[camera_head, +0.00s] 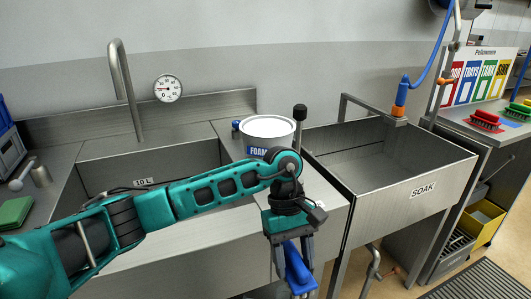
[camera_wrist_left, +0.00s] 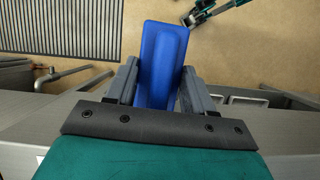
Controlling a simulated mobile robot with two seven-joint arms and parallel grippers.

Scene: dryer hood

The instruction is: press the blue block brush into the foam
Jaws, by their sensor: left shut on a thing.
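The blue block brush (camera_head: 297,268) is in my left gripper (camera_head: 290,246), which is shut on it. The gripper points down in front of the counter's front edge, and the brush hangs below it. In the left wrist view the brush (camera_wrist_left: 163,55) lies lengthwise between the two grey fingers (camera_wrist_left: 158,85), with floor behind it. The foam tub (camera_head: 268,128), white with a blue FOAM label, stands on the counter behind my arm. My wrist partly covers its front. The foam inside is hard to make out.
A steel sink (camera_head: 150,165) lies left of the tub, and the SOAK basin (camera_head: 385,160) to its right. A black-knobbed post (camera_head: 300,113) stands beside the tub. Red brushes (camera_head: 485,118) lie on the right-hand counter. Open floor lies below the left gripper.

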